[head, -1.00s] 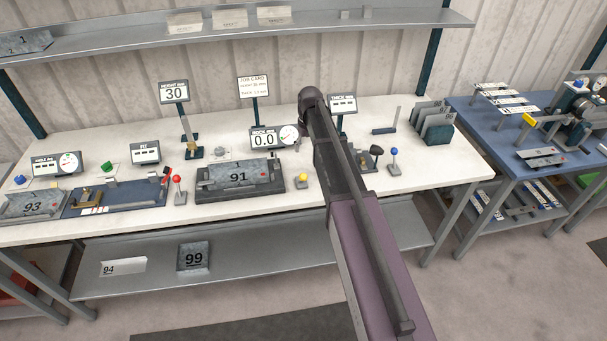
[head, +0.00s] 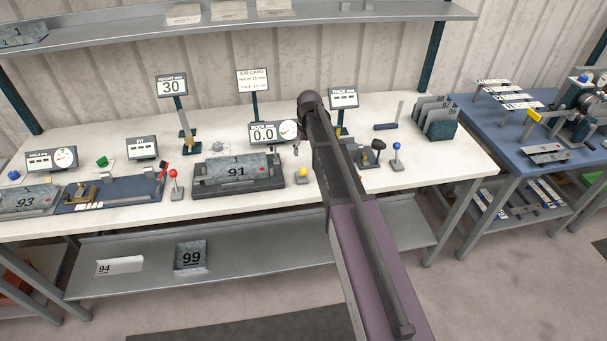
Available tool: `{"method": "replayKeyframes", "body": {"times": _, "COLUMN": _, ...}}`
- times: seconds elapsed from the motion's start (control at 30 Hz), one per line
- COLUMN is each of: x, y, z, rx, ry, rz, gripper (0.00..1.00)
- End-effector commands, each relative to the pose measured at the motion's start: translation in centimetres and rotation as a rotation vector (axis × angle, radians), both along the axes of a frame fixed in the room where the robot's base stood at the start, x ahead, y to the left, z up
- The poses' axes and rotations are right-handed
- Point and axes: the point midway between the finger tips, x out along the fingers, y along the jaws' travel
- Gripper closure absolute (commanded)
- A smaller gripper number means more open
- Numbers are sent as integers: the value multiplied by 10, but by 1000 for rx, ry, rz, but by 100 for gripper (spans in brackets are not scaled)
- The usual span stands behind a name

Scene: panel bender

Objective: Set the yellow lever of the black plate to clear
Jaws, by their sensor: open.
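The black plate (head: 203,188) lies on the white bench left of my arm, with a grey metal part (head: 237,171) marked 91 on it. A small yellow knob (head: 303,172) on a grey base stands at the bench front, just right of the plate. It looks like the yellow lever; I cannot read its setting or any marks. My arm reaches forward over the bench right of the yellow knob.
A red-knobbed lever (head: 173,174) stands left of the plate; black (head: 378,146) and blue (head: 397,147) ones stand right of my arm. A dial display (head: 264,135) reading 0.0 stands behind the plate. A plate rack (head: 440,131) sits at the bench's right end.

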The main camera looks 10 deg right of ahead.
Motion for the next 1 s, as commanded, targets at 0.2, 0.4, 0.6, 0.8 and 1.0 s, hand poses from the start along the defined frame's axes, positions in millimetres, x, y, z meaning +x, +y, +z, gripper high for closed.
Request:
{"method": "replayKeyframes", "body": {"times": 0.2, "x": 0, "y": 1, "z": -21, "rx": 0, "ry": 0, "rz": 0, "gripper": 19}}
{"method": "replayKeyframes", "body": {"times": 0.4, "x": -1, "y": 2, "z": -37, "rx": 0, "ry": 0, "rz": 0, "gripper": 19}}
{"method": "replayKeyframes", "body": {"times": 0.6, "x": -1, "y": 3, "z": -52, "rx": 0, "ry": 0, "rz": 0, "gripper": 19}}
{"method": "replayKeyframes", "body": {"times": 0.8, "x": -1, "y": 4, "z": -67, "rx": 0, "ry": 0, "rz": 0, "gripper": 19}}
{"method": "replayKeyframes", "body": {"times": 1.0, "x": -1, "y": 5, "z": -81, "rx": 0, "ry": 0, "rz": 0, "gripper": 19}}
